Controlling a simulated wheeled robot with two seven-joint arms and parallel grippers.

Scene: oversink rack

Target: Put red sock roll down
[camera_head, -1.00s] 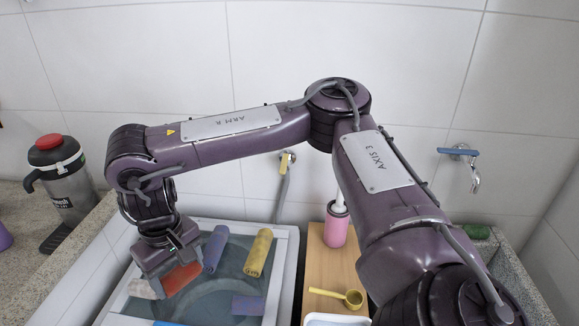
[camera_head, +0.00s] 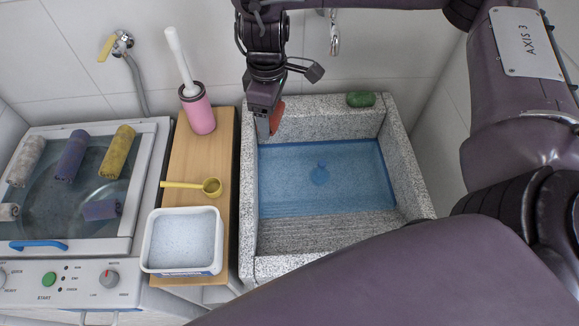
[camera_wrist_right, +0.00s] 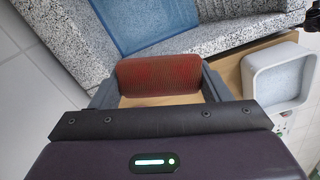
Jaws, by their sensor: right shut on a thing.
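The red sock roll (camera_head: 277,116) is held in my right gripper (camera_head: 268,124), near the back left corner of the speckled stone sink (camera_head: 248,200). In the right wrist view the roll (camera_wrist_right: 158,74) lies crosswise between the two fingers of the gripper (camera_wrist_right: 157,84), with the wooden board and sink wall beyond. The gripper is shut on it; I cannot tell its exact height above the sink rim. Blue water or a blue sheet (camera_head: 320,175) covers the back part of the sink floor. My left gripper is not in view.
A wooden board (camera_head: 190,150) left of the sink bears a pink brush holder (camera_head: 198,112), yellow scoop (camera_head: 211,187) and white powder tub (camera_head: 183,241). Several sock rolls lie on the washing machine lid (camera_head: 140,180). A green item (camera_head: 360,99) sits on the sink's back rim.

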